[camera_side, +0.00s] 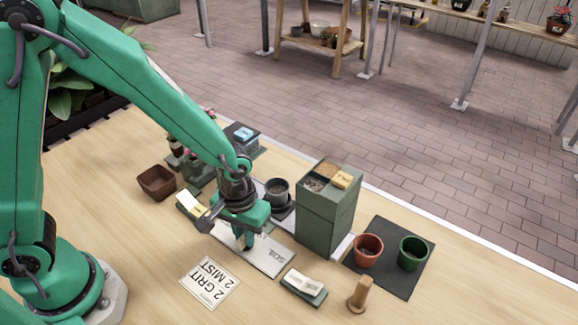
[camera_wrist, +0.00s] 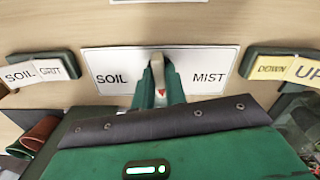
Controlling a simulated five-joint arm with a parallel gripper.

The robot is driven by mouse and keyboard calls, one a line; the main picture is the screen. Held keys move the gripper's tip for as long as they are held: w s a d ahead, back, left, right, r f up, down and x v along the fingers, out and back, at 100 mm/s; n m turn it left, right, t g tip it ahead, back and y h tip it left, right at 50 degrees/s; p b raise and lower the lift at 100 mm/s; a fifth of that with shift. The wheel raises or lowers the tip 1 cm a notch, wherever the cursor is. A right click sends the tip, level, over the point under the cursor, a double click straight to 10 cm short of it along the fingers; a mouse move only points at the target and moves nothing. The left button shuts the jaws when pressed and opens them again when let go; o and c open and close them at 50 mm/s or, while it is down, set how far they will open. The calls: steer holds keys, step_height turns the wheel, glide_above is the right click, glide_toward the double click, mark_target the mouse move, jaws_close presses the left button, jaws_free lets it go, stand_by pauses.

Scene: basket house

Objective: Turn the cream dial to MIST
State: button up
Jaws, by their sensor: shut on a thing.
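The cream dial (camera_wrist: 157,72) stands near the middle of a white plate, which reads SOIL on its left and MIST on its right in the wrist view (camera_wrist: 215,60). My gripper (camera_wrist: 160,88) is shut on the dial, with a green finger on each side of it. A small red mark shows on the dial between the fingers. The dial lies about midway between the two words, pointing at neither. In the side view my gripper (camera_side: 246,243) reaches down onto the white plate (camera_side: 266,262) and hides the dial.
Label blocks flank the plate: SOIL/GRIT (camera_wrist: 42,68) left, DOWN/UP (camera_wrist: 285,66) right. A card (camera_side: 210,283) reads 2 GRIT, 2 MIST. A green tower (camera_side: 325,215), grey pot (camera_side: 278,190), wooden peg (camera_side: 359,293), red pot (camera_side: 367,250) and green pot (camera_side: 412,253) stand nearby.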

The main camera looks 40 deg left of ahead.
steer(key=shift+n, duration=2.3)
steer(key=n, duration=0.5)
steer(key=o, duration=1.4)
steer(key=shift+o, duration=0.2)
steer(key=shift+r, duration=0.1)
